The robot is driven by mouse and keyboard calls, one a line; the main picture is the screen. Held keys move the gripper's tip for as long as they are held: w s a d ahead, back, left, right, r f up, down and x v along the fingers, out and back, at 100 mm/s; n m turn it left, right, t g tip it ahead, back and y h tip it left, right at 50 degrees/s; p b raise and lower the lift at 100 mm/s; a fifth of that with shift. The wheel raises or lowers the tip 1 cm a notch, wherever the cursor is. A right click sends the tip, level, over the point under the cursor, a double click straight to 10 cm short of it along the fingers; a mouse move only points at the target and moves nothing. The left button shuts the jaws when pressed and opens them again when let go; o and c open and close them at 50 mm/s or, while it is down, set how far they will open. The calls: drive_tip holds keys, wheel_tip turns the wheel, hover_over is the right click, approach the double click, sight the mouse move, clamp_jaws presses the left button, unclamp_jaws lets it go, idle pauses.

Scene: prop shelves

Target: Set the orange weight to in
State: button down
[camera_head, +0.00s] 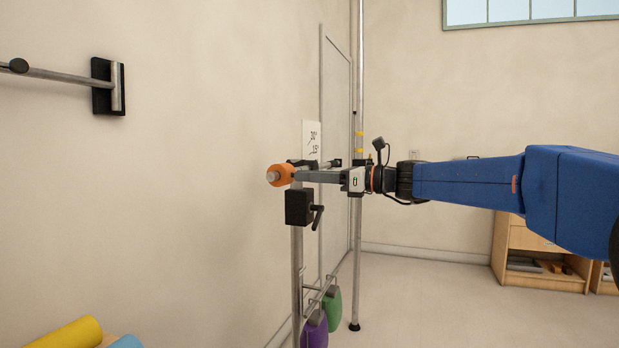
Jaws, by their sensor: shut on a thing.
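The orange weight (283,174) is a small round piece with a grey metal end showing at its left side. My gripper (298,175) reaches in from the right at the end of my blue arm and is shut on the orange weight. The weight is at the top of a vertical metal post (297,255), just above a black clamp block (298,207) with a lever. Whether the weight touches the post or a rod there cannot be told, because the fingers cover that spot. A small white card (312,140) with angle marks such as 30° and 15° is behind.
A tall metal pole (358,260) stands behind my gripper. Purple (315,332) and green (332,308) weights hang low by the post. A wall bar (60,77) is at upper left. Yellow (65,335) and blue rolls lie at lower left. A wooden shelf (540,262) is at right.

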drive_tip(key=w+d, duration=0.5)
drive_tip(key=w, duration=0.8)
drive_tip(key=shift+w, duration=0.15)
drive_tip(key=shift+r, duration=0.1)
drive_tip(key=c, duration=1.6)
unclamp_jaws()
drive_tip(key=shift+w, duration=0.1)
drive_tip(key=v, duration=1.7)
drive_tip(key=shift+d, duration=0.15)
